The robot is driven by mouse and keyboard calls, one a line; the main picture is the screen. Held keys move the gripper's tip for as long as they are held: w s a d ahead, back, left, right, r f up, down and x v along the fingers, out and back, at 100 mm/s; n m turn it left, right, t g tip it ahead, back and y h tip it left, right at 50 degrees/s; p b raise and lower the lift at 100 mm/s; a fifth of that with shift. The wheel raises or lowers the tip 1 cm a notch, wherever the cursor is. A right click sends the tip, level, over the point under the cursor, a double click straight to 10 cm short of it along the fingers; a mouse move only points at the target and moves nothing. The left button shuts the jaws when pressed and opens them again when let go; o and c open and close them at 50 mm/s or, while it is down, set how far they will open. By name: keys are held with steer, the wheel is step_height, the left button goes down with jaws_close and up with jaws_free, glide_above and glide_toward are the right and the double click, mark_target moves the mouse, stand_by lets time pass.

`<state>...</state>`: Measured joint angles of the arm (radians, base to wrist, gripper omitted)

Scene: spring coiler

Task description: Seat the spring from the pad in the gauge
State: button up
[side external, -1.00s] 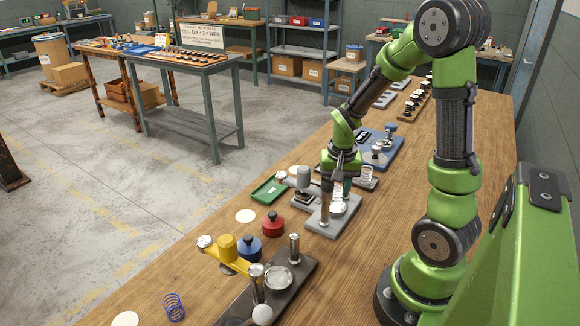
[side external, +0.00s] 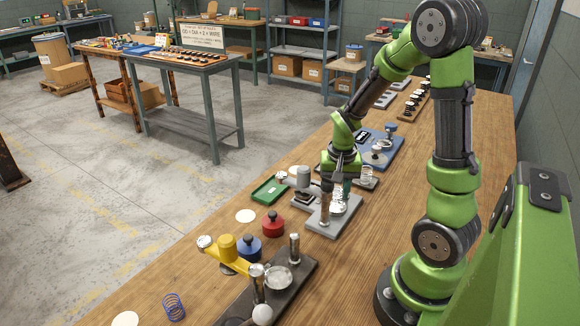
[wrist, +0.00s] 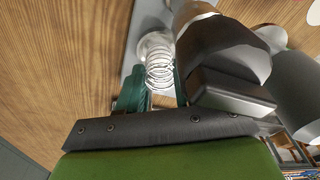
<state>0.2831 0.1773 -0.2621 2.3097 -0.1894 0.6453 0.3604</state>
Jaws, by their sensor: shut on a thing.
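My gripper (side external: 343,184) is at the gauge (side external: 322,226), a grey base with a post and a round metal seat. In the wrist view, the green fingers of my gripper (wrist: 157,88) are shut on a silver wire spring (wrist: 159,69). The spring points toward the round metal seat (wrist: 153,43) of the gauge, and its far end is at or just over that seat. I cannot tell whether it touches. In the side view the silver coils (side external: 338,203) show below the fingers, partly hidden by them and the post.
A dark gripped post (wrist: 225,55) of the gauge stands close beside my fingers. A blue spring (side external: 173,306) stands at the table's left edge.

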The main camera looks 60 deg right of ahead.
steer(key=shift+f, duration=0.4)
stand_by(0.3)
steer(key=o, duration=1.2)
steer(key=shift+r, duration=4.45)
